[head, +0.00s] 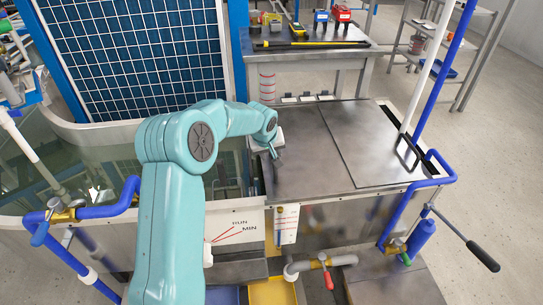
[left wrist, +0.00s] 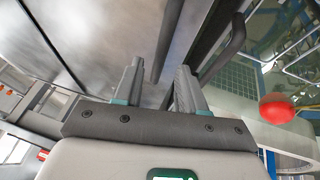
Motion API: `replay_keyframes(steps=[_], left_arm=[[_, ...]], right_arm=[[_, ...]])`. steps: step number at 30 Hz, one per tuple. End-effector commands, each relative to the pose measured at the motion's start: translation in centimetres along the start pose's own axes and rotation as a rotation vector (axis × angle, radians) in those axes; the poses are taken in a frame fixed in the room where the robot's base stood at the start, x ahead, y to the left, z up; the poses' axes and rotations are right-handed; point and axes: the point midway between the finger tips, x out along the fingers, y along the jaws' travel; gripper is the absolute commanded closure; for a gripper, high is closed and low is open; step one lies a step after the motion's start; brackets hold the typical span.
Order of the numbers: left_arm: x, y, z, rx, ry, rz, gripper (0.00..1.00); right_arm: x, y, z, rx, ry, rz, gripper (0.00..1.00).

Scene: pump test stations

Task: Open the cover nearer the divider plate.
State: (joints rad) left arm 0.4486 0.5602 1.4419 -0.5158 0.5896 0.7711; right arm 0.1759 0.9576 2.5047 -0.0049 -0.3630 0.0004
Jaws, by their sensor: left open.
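Two flat grey metal covers lie side by side on the tank: a left cover (head: 298,158) beside the open glass-sided part, and a right cover (head: 365,140) with a black handle (head: 408,152). Both look shut. My left gripper (head: 277,156) is over the left edge of the left cover. In the left wrist view, my gripper (left wrist: 158,82) is open, with a dark bar (left wrist: 168,45) between its fingers; I cannot tell whether they touch it. A dark edge (left wrist: 212,62) with a looped handle (left wrist: 234,36) runs alongside, perhaps the divider plate. My right gripper is not in view.
A red ball (left wrist: 277,108) shows over the open tank. Blue pipes with a valve (head: 420,238) rise at the right front corner. A blue gridded panel (head: 135,50) stands behind the tank. A bench (head: 310,52) with tools stands at the back.

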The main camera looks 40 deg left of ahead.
Motion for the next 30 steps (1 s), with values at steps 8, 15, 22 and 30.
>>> replay_keyframes(steps=[8, 15, 22, 30], left_arm=[[1.70, 0.06, 0.03, 0.002, 0.000, 0.000, 0.60], [1.66, 0.07, 0.02, 0.002, 0.000, 0.000, 0.76], [1.64, 0.06, 0.02, 0.001, 0.000, 0.000, 1.00], [1.68, 0.16, 0.05, 0.001, 0.000, 0.001, 1.00]], right_arm=[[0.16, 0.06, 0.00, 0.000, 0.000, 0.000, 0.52], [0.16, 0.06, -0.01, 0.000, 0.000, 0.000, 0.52], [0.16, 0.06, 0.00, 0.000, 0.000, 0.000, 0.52], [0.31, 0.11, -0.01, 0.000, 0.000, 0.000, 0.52]])
